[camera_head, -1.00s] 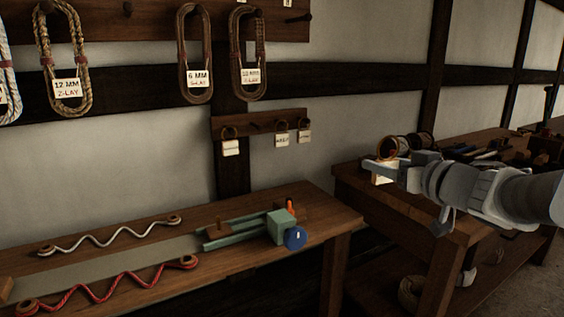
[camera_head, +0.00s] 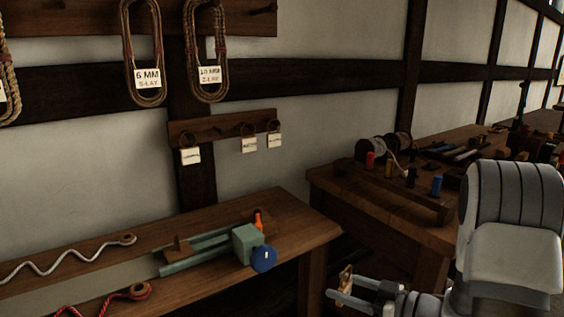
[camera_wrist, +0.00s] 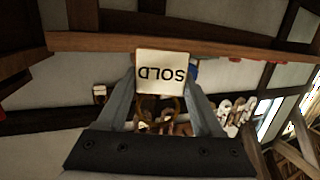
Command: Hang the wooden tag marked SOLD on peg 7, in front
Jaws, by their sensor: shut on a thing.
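The wooden tag marked SOLD (camera_wrist: 162,72) is upside down in the wrist view, its pale lettered face towards the camera. Its brown ring (camera_wrist: 150,108) lies between the fingers of my gripper (camera_wrist: 160,88), which is shut on the tag. In the head view my gripper (camera_head: 343,296) is low, in front of the gap between the two benches, and the tag is only a small brown and pale shape there. A bare peg (camera_head: 264,10) sticks out of the upper board (camera_head: 235,22), right of the hanging coils. No peg number is readable, so I cannot tell which is peg 7.
A small rail (camera_head: 222,128) holds several ringed tags, with a gap left of its middle. Two rope coils (camera_head: 143,50) (camera_head: 207,50) hang above. The left bench (camera_head: 290,225) bears rope samples and a green device (camera_head: 200,250). The right bench (camera_head: 385,205) carries spools and tools.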

